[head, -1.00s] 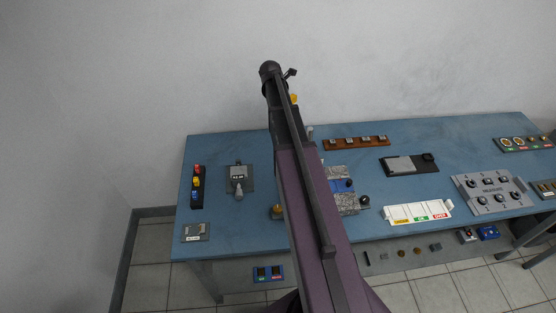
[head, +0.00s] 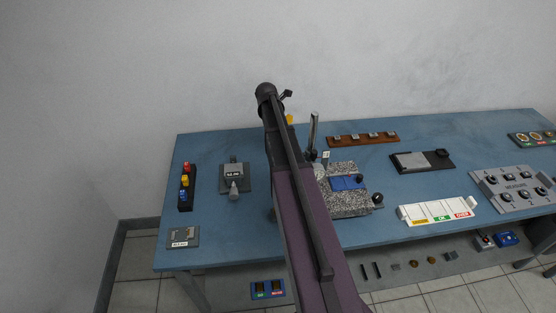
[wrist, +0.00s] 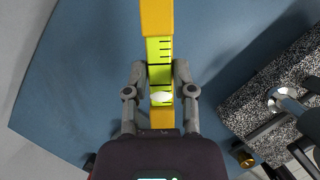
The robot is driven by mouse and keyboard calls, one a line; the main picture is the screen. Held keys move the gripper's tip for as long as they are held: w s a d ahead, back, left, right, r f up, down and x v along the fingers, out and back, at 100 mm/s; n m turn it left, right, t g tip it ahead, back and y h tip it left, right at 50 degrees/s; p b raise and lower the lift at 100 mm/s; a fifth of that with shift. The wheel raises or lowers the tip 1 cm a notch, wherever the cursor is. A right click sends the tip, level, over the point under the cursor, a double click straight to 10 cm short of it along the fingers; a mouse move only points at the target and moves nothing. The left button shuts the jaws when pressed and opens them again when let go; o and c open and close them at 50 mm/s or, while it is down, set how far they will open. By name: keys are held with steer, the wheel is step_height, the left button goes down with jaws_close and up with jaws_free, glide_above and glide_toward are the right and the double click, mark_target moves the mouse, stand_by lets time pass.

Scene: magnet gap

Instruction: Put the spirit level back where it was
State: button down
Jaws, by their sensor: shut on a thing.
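The yellow spirit level (wrist: 157,18) with its bright green vial stands out lengthwise in the wrist view. My gripper (wrist: 160,82) is shut on it, one finger on each side of the vial section. The blue bench top lies below it; I cannot tell the height between them. In the head view only a small yellow bit of the level (head: 290,118) shows beside my arm, and the gripper itself is hidden behind the arm.
A speckled granite block (head: 345,203) with a blue piece and an upright post (head: 314,130) stands right of my arm. A grey gauge (head: 234,178) and a rack of coloured knobs (head: 186,188) are to the left. The bench's back left is bare.

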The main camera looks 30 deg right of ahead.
steer(key=shift+w+f+b, duration=0.2)
steer(key=shift+f+b, duration=0.6)
steer(key=shift+f, duration=0.55)
step_height(320, 180, down, 6)
steer(key=b, duration=0.6)
steer(key=shift+f, duration=0.1)
steer(key=shift+f+b, duration=1.9)
steer(key=shift+b, duration=0.1)
steer(key=shift+f, duration=0.15)
steer(key=shift+c, duration=2.2)
jaws_free()
steer(key=shift+r, duration=0.25)
